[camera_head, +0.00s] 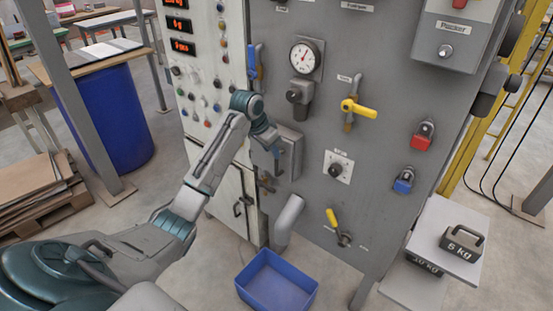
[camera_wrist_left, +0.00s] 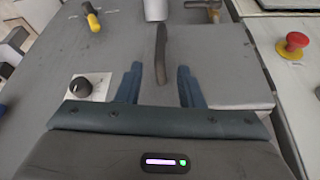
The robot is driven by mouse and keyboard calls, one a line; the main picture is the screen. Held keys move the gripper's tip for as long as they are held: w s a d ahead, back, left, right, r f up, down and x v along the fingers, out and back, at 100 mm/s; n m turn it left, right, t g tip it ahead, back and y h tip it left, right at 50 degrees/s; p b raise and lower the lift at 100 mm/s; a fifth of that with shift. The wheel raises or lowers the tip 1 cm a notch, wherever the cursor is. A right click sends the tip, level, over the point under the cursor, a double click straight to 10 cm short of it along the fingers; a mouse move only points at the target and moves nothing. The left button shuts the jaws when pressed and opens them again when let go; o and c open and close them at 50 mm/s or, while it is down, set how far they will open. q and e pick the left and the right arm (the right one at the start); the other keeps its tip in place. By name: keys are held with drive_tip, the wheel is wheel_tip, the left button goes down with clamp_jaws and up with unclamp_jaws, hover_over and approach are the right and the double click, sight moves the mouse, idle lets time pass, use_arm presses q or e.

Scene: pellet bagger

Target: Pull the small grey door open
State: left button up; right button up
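The small grey door (camera_head: 292,143) is the face of a shallow box on the grey machine panel. It looks shut. In the left wrist view the door (camera_wrist_left: 222,62) fills the area right of centre, and its dark upright handle (camera_wrist_left: 162,50) stands out from it. My left gripper (camera_head: 275,153) is at the door in the head view, partly covering it and its handle. In the left wrist view the gripper (camera_wrist_left: 160,85) is open, with one blue finger on each side of the handle and a gap on both sides. My right gripper is not in view.
A yellow lever (camera_head: 358,108), a gauge (camera_head: 304,57) and a black knob (camera_head: 336,170) sit on the panel around the door. A grey spout (camera_head: 288,220) is below it, above a blue bin (camera_head: 277,284). A red button (camera_wrist_left: 292,43) shows in the wrist view.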

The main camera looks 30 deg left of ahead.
use_arm(q)
drive_tip(key=p+x, duration=0.1)
drive_tip(key=x, duration=0.6)
drive_tip(key=shift+r, duration=0.1)
clamp_jaws()
